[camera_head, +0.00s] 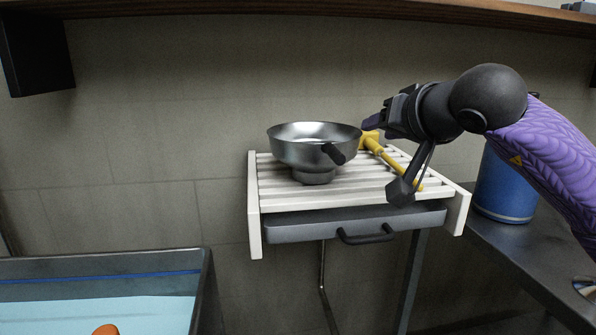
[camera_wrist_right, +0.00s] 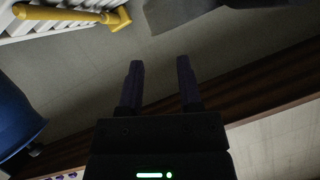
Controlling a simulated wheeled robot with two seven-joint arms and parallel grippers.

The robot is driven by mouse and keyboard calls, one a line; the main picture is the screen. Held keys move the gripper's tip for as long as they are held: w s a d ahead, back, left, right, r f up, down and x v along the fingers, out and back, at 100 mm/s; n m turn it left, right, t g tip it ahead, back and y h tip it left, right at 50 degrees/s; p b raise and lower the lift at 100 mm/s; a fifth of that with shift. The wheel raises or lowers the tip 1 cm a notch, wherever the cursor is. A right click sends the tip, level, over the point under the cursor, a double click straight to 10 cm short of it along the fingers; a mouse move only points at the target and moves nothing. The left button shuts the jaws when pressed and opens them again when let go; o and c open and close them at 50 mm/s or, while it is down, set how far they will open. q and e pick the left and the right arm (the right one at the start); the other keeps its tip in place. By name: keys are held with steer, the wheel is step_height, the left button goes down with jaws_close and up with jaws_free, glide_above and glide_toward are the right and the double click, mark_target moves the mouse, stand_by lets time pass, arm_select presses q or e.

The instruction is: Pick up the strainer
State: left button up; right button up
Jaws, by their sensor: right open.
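The strainer (camera_head: 312,150) is a shiny metal bowl on a narrower foot, standing upright on the left part of a white slatted rack (camera_head: 254,205). My left gripper is out of view.
A yellow tool (camera_head: 374,146) lies on the rack's right side, close to my right gripper; it also shows in the wrist view (camera_wrist_right: 62,14). A grey drawer (camera_head: 310,226) sits under the rack. A blue container (camera_head: 503,190) stands right. A tank with light-blue contents (camera_head: 205,290) is lower left.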

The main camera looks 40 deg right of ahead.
mark_target(357, 133)
steer(key=b+x, duration=0.2)
steer(key=x, duration=0.2)
steer(key=b+x, duration=0.2)
steer(key=x, duration=0.2)
steer(key=shift+w+d+f, duration=0.15)
steer(key=shift+w+d, duration=0.15)
steer(key=shift+d, duration=0.05)
steer(key=shift+w+d, duration=0.15)
steer(key=shift+w, duration=0.15)
steer(key=c, duration=0.3)
jaws_close()
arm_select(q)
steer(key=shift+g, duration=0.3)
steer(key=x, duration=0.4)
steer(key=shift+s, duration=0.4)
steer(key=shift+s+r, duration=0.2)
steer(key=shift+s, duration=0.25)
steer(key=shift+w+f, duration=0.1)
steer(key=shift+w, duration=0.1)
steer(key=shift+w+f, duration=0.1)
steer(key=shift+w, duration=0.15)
